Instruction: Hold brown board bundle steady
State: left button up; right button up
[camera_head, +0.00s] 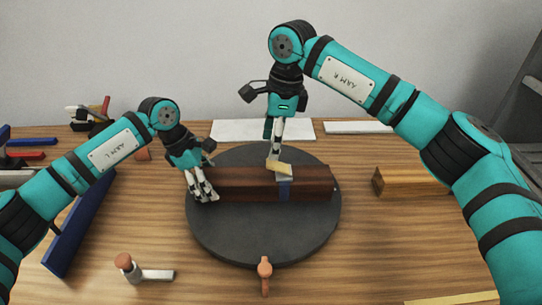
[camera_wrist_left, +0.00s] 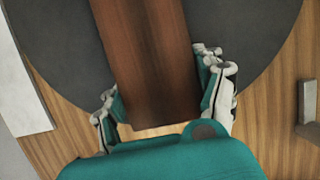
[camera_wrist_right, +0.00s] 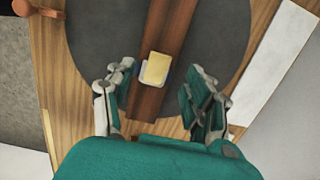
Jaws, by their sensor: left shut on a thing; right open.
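The brown board bundle (camera_head: 245,185) lies across a dark round turntable (camera_head: 262,240) on the wooden table. In the head view a blue band and a pale yellow block show near its right part. My left gripper (camera_head: 203,190) is shut on the bundle's left end; the left wrist view shows its fingers (camera_wrist_left: 165,105) on both sides of the bundle (camera_wrist_left: 145,60). My right gripper (camera_head: 275,150) is above the bundle, close to the yellow block (camera_head: 280,168). In the right wrist view its fingers (camera_wrist_right: 160,100) are spread, with the yellow block (camera_wrist_right: 156,68) beyond them.
A hammer-like tool (camera_head: 145,270) and an orange-handled tool (camera_head: 265,272) lie in front. A blue bar (camera_head: 80,222) lies at left. A light wooden block (camera_head: 410,181) lies at right. White sheets (camera_head: 262,130) lie at the back. The table's right front is mostly clear.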

aim_at(267, 162)
jog(key=r, duration=0.5)
jog(key=shift+d+r, duration=0.15)
jog(key=shift+d, duration=0.2)
jog(key=f+y, duration=0.1)
jog(key=f, duration=0.3)
jog(key=a+f+y, duration=0.1)
jog(key=f, duration=0.3)
jog(key=a+f+y, duration=0.1)
jog(key=f, duration=0.3)
jog(key=shift+a, duration=0.15)
grip_shut()
